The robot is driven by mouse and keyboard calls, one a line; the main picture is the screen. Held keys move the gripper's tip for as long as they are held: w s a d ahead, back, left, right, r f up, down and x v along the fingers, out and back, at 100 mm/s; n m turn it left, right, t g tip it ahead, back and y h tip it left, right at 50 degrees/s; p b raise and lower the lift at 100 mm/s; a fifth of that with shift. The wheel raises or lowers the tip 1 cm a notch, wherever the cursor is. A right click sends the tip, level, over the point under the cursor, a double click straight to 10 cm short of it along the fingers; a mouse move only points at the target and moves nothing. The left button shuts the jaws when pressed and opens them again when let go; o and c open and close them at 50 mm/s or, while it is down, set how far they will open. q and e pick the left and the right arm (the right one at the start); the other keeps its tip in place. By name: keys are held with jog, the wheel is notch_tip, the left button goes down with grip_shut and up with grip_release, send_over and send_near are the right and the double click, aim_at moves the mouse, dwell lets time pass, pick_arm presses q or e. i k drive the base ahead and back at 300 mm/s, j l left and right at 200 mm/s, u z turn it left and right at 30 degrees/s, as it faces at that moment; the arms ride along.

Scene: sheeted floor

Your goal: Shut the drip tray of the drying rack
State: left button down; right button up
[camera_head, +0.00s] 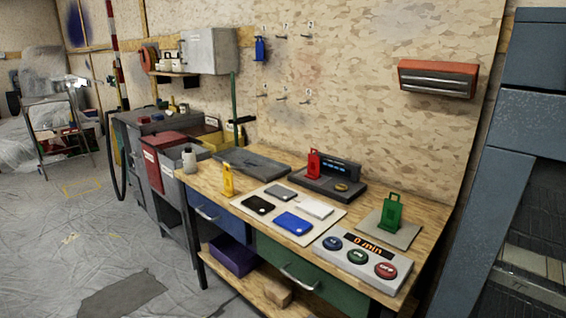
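I cannot clearly pick out a drying rack or its drip tray in the head view. A flat dark grey tray (256,162) lies at the back left of the wooden workbench; I cannot tell whether it belongs to a rack. A thin metal frame stand (57,122) is on the floor at the far left, too small to make out any tray on it. Neither of my grippers is in view.
The workbench (350,222) holds coloured tags, flat devices and a button panel (363,257). Below are a blue drawer (219,217) and a green drawer (310,280). Red and grey bins (160,172) stand left. Sheeted floor at left is mostly clear. Blue-grey metalwork (510,140) fills the right.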

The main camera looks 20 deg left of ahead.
aim_at(265, 170)
jog(key=i+j+z, duration=0.1)
jog(key=j, duration=0.3)
jog(key=i+j, duration=0.2)
jog(key=j, duration=0.2)
jog(key=i+j+z, duration=0.15)
jog(key=j, duration=0.25)
jog(key=i+j+z, duration=0.1)
jog(key=j, duration=0.3)
jog(key=i+j, duration=0.15)
jog(key=j, duration=0.25)
jog(key=z, duration=0.05)
